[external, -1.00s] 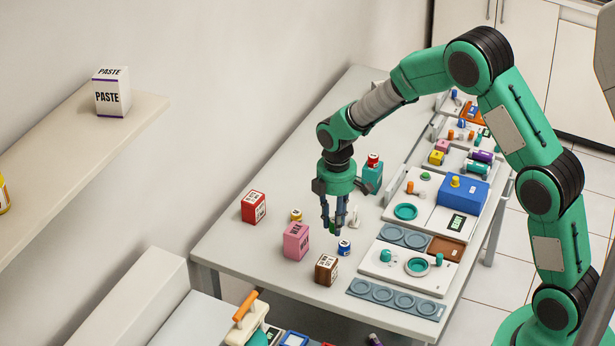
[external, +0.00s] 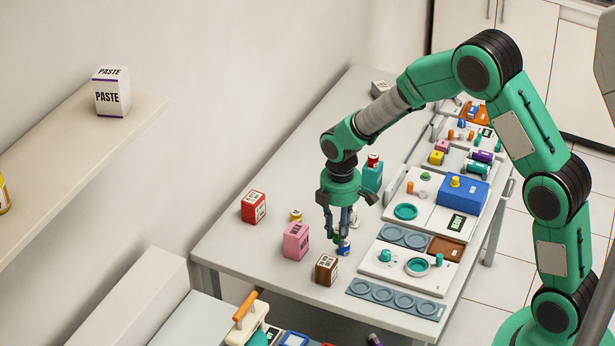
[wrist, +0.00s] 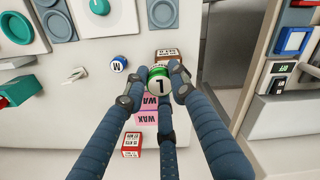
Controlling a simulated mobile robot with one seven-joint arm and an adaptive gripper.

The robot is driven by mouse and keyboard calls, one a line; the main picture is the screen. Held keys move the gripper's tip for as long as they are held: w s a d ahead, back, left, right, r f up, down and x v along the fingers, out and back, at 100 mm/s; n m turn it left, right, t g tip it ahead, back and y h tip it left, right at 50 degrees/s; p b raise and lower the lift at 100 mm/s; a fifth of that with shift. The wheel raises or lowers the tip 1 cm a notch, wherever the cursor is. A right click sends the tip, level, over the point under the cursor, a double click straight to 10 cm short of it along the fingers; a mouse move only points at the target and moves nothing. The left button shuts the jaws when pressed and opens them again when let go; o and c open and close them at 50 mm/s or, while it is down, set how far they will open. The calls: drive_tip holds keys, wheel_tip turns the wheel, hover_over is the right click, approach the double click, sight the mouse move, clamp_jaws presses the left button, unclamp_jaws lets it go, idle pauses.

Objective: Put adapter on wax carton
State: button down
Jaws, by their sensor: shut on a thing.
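My gripper (wrist: 160,78) is shut on a small round green adapter (wrist: 158,82) with a white label reading "L". In the external view my gripper (external: 341,235) hangs low over the table, and the fingers mostly hide the green adapter. The wax carton is a pink box (external: 297,241) standing on the table left of my gripper. In the wrist view the pink carton (wrist: 146,119), lettered "WAX", is partly hidden behind the fingers and the held adapter. The green adapter is not on the carton.
A blue piece marked "M" (wrist: 118,64) stands close by. A brown box (external: 327,269) and red box (external: 254,207) flank the carton. A small yellow piece (external: 296,215) stands behind it. Grey ring trays (external: 396,299) lie to the right.

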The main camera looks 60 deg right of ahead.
drive_tip(key=b, duration=0.1)
hover_over(296, 229)
drive_tip(key=shift+f, duration=0.7)
drive_tip(key=shift+f, duration=0.15)
drive_tip(key=shift+f+b, duration=0.6)
drive_tip(key=shift+f, duration=1)
drive_tip(key=shift+f, duration=0.2)
drive_tip(key=c, duration=1.4)
unclamp_jaws()
drive_tip(key=shift+c, duration=0.2)
drive_tip(key=shift+r, duration=0.15)
wheel_tip(296, 229, up, 12)
drive_tip(key=p, duration=0.2)
